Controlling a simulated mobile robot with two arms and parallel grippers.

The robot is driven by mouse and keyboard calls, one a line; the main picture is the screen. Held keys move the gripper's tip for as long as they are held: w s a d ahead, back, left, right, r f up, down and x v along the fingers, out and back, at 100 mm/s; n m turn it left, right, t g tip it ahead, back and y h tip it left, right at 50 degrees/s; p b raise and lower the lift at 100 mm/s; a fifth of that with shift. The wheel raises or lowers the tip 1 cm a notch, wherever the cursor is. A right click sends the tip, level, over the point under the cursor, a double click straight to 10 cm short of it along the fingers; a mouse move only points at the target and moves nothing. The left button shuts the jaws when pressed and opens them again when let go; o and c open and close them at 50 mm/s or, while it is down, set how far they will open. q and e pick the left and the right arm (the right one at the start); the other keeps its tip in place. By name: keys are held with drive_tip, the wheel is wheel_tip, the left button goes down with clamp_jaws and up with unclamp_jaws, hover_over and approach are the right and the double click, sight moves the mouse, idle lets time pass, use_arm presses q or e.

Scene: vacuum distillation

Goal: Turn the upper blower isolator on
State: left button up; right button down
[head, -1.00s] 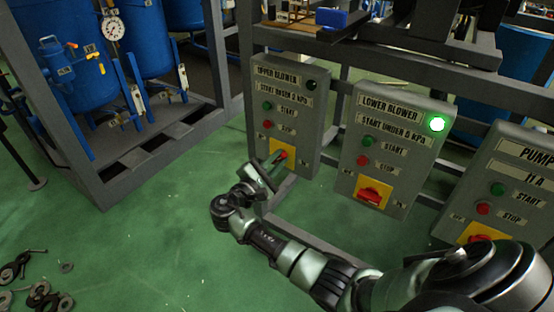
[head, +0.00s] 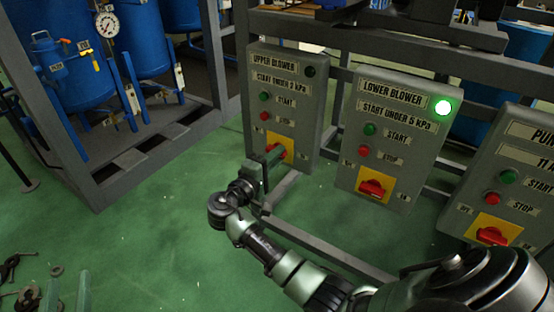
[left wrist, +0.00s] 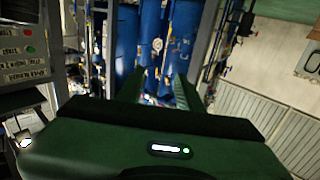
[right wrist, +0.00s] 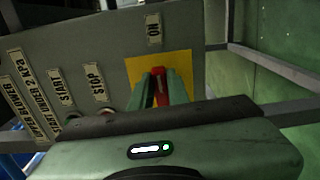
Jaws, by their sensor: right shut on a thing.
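The upper blower panel (head: 312,110) is a grey box with a dark lamp (head: 310,71), a green start button, a red stop button and a yellow isolator plate (head: 288,144). Its red isolator handle (right wrist: 159,82) is between the fingers of my right gripper (right wrist: 161,84), which is shut on it. In the head view this gripper (head: 273,156) partly hides the handle. In the right wrist view the handle points roughly toward the ON label (right wrist: 153,28). My left gripper (head: 67,290) is open and empty at the lower left; its spread fingers show in the left wrist view (left wrist: 157,88).
The lower blower panel (head: 398,142), with a lit green lamp (head: 443,107), and the pump panel (head: 520,180) stand to the right on a grey frame. Blue tanks (head: 72,65) stand at the back left.

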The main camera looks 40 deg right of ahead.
use_arm(q)
drive_tip(key=shift+d+r+t+h, duration=0.15)
drive_tip(key=shift+r+t+h, duration=0.25)
drive_tip(key=shift+r, duration=0.6)
use_arm(e)
drive_tip(key=shift+m, duration=0.3)
drive_tip(key=c, duration=1.4)
unclamp_jaws()
drive_tip(key=shift+o, duration=0.2)
